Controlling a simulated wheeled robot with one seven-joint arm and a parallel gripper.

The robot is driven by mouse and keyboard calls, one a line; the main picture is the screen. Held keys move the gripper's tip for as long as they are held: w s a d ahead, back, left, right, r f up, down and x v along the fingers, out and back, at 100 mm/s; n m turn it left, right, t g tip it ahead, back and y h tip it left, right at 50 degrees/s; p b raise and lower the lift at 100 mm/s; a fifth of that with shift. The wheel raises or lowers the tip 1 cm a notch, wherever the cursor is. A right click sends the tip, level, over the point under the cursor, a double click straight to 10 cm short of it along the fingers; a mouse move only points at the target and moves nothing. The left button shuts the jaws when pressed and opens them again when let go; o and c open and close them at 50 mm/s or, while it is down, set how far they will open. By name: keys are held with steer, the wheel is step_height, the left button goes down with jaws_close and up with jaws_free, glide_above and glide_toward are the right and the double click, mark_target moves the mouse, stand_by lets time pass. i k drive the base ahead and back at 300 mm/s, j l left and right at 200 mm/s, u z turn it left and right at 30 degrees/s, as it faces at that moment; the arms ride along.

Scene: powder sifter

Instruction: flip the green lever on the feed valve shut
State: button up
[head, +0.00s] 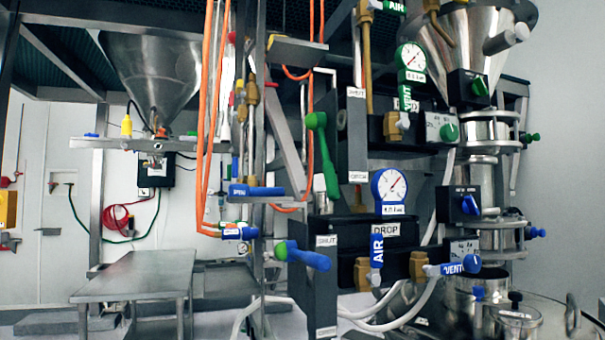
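The green lever (324,155) is on the left side of the upper dark valve box (357,135), right of centre in the head view. Its round hub is at the top and its long handle hangs down, slightly tilted right. A small label reading SHUT (356,92) is at the top of the box's front edge; another small label (357,177), apparently OPEN, is at the bottom. The handle's end is down near the height of that lower label. My gripper is not in view.
Below, a similar box (326,290) marked DROP carries a blue lever (308,259) pointing right. Orange hoses (204,120) and thin pipes stand just left of the green lever. A steel table (135,277) stands lower left.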

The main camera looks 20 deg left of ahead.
mark_target(316, 122)
steer(key=j+z, duration=0.15)
steer(key=j, duration=0.85)
steer(key=j+z, duration=0.15)
steer(key=j, duration=0.9)
steer(key=j+z, duration=0.15)
steer(key=j, duration=0.85)
steer(key=j+z, duration=0.15)
steer(key=j, duration=0.9)
steer(key=k, duration=0.05)
